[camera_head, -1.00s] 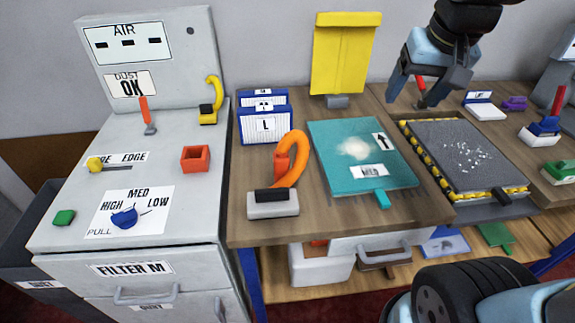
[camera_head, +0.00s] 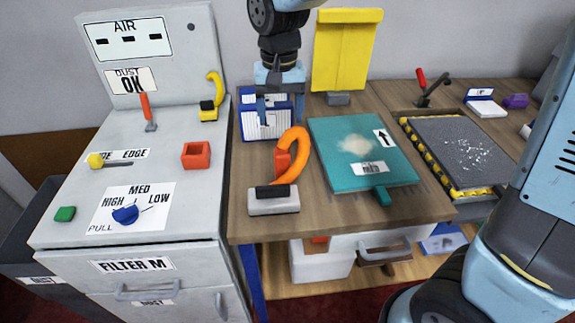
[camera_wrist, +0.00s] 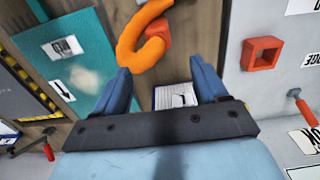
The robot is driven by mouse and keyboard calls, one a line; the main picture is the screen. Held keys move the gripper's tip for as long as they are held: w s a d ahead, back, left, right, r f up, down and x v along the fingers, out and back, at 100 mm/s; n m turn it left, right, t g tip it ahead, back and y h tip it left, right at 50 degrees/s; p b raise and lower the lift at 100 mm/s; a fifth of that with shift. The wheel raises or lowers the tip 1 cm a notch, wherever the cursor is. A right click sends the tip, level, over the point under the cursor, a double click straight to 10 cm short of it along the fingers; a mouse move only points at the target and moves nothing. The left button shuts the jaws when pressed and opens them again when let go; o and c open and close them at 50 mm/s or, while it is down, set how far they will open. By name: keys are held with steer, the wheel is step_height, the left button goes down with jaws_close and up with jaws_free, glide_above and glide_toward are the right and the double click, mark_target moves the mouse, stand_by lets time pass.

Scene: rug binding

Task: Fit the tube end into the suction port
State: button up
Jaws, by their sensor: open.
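The orange curved tube (camera_head: 297,152) stands on the wooden table, arching up from a grey and black nozzle (camera_head: 273,202). A red piece (camera_head: 282,160) sits beside its bend. In the wrist view the tube (camera_wrist: 140,38) lies just beyond my fingertips. My gripper (camera_head: 281,120) points down above the table, behind the tube and in front of the blue boxes. It is open and empty, and in the wrist view nothing is between its fingers (camera_wrist: 160,68). A red square socket (camera_head: 196,155) on the grey cabinet top may be the suction port; no label confirms this.
Blue-and-white boxes (camera_head: 253,125) stand close behind my gripper. A teal board (camera_head: 325,128) lies right of the tube, with a yellow panel (camera_head: 346,50) behind it. The grey cabinet (camera_head: 75,215) stands left, carrying a red-handled lever (camera_head: 147,110) and a yellow hook (camera_head: 212,97).

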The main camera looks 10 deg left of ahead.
mark_target(282, 150)
step_height(282, 150, down, 13)
steer(key=shift+s+d+f, duration=0.1)
steer(key=shift+d+f, duration=0.05)
stand_by(0.6)
steer(key=shift+c, duration=0.3)
steer(key=c, duration=1.2)
